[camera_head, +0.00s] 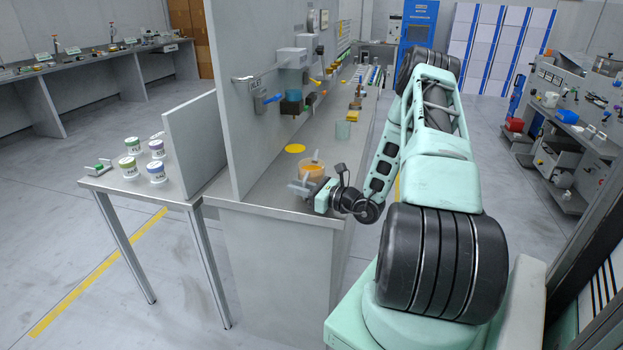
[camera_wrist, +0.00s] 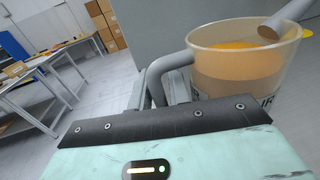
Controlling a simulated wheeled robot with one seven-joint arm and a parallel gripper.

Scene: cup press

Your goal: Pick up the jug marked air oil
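The jug (camera_head: 312,171) is a clear tub with orange liquid, near the front end of the grey bench. In the wrist view the jug (camera_wrist: 236,72) stands at the upper right, with dark letters ending in "IR" partly showing low on its side; the rest of the label is hidden. My gripper (camera_head: 308,173) is at the jug with its two grey fingers wide apart. In the wrist view one finger of my gripper (camera_wrist: 229,42) is beside the jug's left side and the other crosses its rim at the right. I cannot tell whether they touch it.
A grey upright panel (camera_head: 228,100) stands left of the jug. Several labelled white tubs stand on the left side table (camera_head: 178,185). Open floor lies left of it.

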